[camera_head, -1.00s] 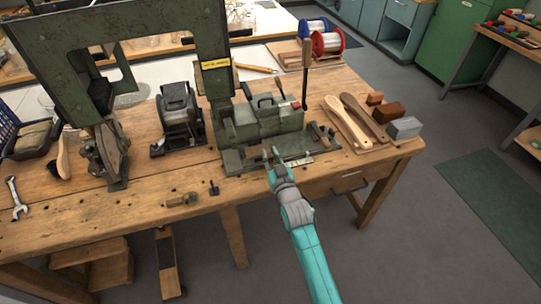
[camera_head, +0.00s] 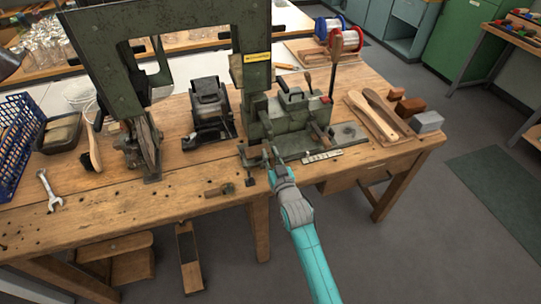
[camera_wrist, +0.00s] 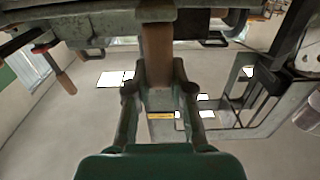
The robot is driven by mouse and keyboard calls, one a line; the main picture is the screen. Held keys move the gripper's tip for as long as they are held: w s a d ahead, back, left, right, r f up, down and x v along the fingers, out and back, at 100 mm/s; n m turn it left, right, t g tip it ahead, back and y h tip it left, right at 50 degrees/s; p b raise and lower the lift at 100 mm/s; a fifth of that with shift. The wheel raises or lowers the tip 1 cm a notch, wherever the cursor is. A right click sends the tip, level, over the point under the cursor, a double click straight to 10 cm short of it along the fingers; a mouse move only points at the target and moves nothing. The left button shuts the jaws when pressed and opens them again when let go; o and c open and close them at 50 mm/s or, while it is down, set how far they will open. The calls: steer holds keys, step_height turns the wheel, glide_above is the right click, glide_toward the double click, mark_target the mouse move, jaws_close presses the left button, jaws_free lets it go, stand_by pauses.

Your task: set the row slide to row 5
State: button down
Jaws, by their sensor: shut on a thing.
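The green machine fixture (camera_head: 290,118) stands on the wooden workbench, with a slide along its front edge. A pale scale plate (camera_head: 322,156) is fixed at the front; its marks are too small to read, so I cannot tell the row. My gripper (camera_head: 272,158) is at the fixture's front left, left of the scale plate. In the wrist view, its fingers (camera_wrist: 159,92) are closed around an upright brown wooden handle (camera_wrist: 157,52) below a metal part. The tips partly hide where the handle is gripped.
A tall green frame (camera_head: 190,20) rises behind and left of the fixture. A dark small machine (camera_head: 209,108) stands left of it. Wooden brush backs (camera_head: 372,114) lie to the right. A wrench (camera_head: 48,190) and a blue basket (camera_head: 17,135) are at the far left.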

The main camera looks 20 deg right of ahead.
steer(key=shift+a, duration=0.2)
steer(key=c, duration=1)
jaws_free()
steer(key=shift+a, duration=0.15)
steer(key=shift+s, duration=0.45)
steer(key=s, duration=1.1)
